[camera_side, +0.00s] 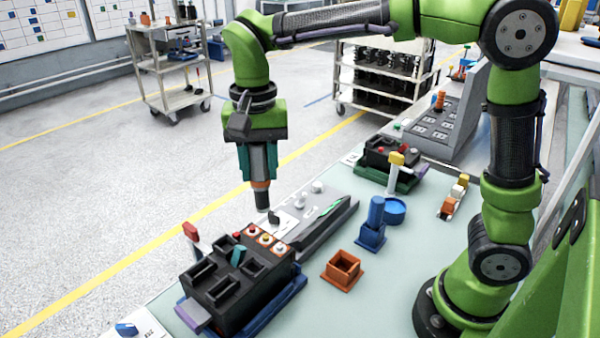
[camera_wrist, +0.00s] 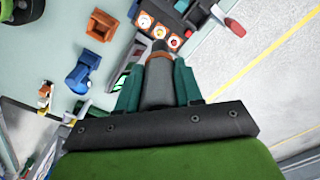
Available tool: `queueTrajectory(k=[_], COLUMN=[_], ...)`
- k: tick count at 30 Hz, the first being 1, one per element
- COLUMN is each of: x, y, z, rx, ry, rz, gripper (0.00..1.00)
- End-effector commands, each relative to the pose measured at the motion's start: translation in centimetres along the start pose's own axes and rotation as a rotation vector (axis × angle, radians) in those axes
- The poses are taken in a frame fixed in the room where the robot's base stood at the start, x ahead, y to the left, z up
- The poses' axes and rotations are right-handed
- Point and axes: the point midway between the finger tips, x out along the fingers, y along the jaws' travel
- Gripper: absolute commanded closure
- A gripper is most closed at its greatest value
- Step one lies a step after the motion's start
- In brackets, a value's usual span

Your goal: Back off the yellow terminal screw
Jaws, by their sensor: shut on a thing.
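My gripper (camera_side: 259,176) is shut on a grey driver-like tool with an orange-brown collar (camera_side: 261,187) and a dark tip, pointing down. In the wrist view the tool (camera_wrist: 159,88) sits between the teal fingers. A black breaker block (camera_side: 235,285) stands at the front left, with a row of three round terminals in white rings on top. The middle terminal screw (camera_side: 265,239) looks yellow-orange; it also shows in the wrist view (camera_wrist: 159,32). The tool tip is above and behind the row in the side view, apart from the screws.
A grey tray (camera_side: 325,222) with small parts lies behind the block. An orange open box (camera_side: 342,271) and a blue holder (camera_side: 371,228) stand to its right. A red-tipped lever (camera_side: 191,231) rises at the block's left. A second black device (camera_side: 390,160) is farther back.

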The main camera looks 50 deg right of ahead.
Motion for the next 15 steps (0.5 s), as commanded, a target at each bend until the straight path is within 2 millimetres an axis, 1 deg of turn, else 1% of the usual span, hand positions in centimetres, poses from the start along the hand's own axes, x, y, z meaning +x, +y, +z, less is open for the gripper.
queueTrajectory(k=[4,8,15], x=[-0.1,0.4,2.2], y=[0.0,0.0,0.0], z=[0.0,0.0,0.0], rx=[0.0,0.0,0.0], ry=[0.001,0.0,-0.001], rz=[-0.002,0.0,0.001], gripper=[0.95,0.95,0.95])
